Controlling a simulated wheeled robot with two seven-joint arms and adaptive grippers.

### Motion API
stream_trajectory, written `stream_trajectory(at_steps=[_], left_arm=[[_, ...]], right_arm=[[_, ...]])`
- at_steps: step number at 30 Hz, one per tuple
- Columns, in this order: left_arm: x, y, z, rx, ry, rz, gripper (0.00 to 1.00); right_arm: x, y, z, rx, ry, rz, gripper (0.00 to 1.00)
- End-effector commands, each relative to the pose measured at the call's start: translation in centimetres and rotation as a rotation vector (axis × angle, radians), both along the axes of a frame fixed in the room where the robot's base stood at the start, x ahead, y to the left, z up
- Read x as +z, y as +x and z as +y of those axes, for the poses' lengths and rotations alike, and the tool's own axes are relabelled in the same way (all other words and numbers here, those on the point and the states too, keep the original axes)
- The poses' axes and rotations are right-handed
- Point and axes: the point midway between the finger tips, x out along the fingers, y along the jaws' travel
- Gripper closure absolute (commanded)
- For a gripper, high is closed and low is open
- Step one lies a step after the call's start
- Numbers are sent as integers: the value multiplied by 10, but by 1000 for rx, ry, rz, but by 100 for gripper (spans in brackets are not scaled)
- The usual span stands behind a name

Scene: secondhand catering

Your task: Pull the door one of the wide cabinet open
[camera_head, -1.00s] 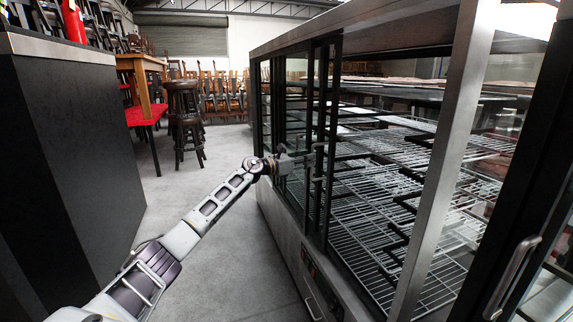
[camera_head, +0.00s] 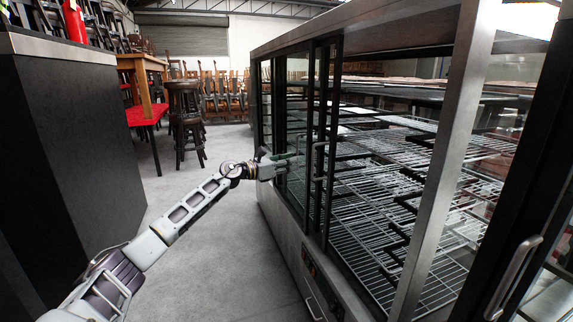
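The wide cabinet (camera_head: 290,222) is a long metal display case with dark-framed glass doors and wire shelves inside. It runs along the right half of the head view. Upright dark door frames (camera_head: 325,130) stand near its middle, with a slim bar handle (camera_head: 318,165) on one. I cannot tell which door is door one, or whether any stands ajar. My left gripper (camera_head: 282,164) is at the cabinet's front, just left of that handle. Its fingers are small and partly overlap the dark frames, so their opening and any contact are unclear. My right gripper is out of view.
A dark counter (camera_head: 75,140) stands on the left, with a grey floor aisle (camera_head: 185,215) between it and the cabinet. Stools (camera_head: 186,115) and a wooden table stand farther back. Another dark-framed door with a metal handle (camera_head: 513,275) is close at the right.

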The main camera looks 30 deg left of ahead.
Motion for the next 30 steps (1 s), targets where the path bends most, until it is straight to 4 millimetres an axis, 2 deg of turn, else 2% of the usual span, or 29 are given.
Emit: stream_trajectory(at_steps=[9,30], left_arm=[[0,-9,4,0,1,0,69],[0,-9,4,0,1,0,69]], right_arm=[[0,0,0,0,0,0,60],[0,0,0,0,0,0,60]])
